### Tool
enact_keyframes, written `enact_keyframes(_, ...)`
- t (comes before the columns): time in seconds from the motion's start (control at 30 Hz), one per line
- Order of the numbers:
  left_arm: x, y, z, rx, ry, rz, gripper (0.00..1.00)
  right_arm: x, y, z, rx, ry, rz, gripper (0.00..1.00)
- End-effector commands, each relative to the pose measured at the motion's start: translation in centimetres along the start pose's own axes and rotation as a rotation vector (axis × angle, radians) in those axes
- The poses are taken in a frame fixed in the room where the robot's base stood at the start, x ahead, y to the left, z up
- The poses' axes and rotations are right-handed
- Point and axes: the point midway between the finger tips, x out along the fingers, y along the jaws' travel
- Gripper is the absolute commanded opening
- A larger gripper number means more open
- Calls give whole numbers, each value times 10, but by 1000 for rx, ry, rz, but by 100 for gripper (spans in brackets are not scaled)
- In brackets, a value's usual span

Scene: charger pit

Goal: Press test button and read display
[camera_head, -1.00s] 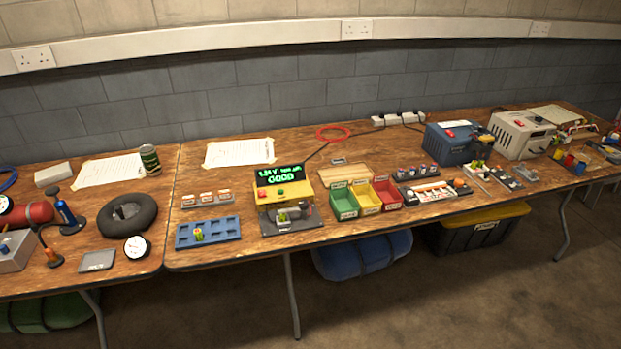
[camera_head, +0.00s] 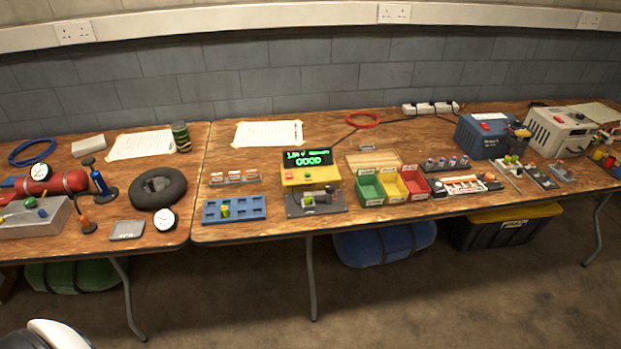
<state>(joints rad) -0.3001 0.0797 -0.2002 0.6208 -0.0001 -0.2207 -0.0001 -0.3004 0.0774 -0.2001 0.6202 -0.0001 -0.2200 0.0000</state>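A yellow tester (camera_head: 312,177) stands on the wooden table, on a dark base plate. Its black display (camera_head: 307,158) is lit with green text; the lower line reads GOOD, and the upper line is too small to read surely. A red button (camera_head: 290,177) sits on the left of its yellow top, with a small green spot (camera_head: 308,172) beside it. A small battery with green on it (camera_head: 309,200) lies in the cradle at the front of the tester. Neither of my grippers is in view.
A blue tray (camera_head: 251,214) with one green battery stands left of the tester. Green (camera_head: 368,188), yellow (camera_head: 391,187) and red (camera_head: 414,184) bins stand to its right. A tyre (camera_head: 157,187) and a dial gauge (camera_head: 163,220) lie on the left table.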

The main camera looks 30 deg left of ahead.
Motion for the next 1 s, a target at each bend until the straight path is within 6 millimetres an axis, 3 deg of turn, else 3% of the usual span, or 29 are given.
enact_keyframes(0.4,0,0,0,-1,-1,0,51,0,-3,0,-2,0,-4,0)
enact_keyframes(0.73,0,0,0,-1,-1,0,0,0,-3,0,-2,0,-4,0)
enact_keyframes(1.0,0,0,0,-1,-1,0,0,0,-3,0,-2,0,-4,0)
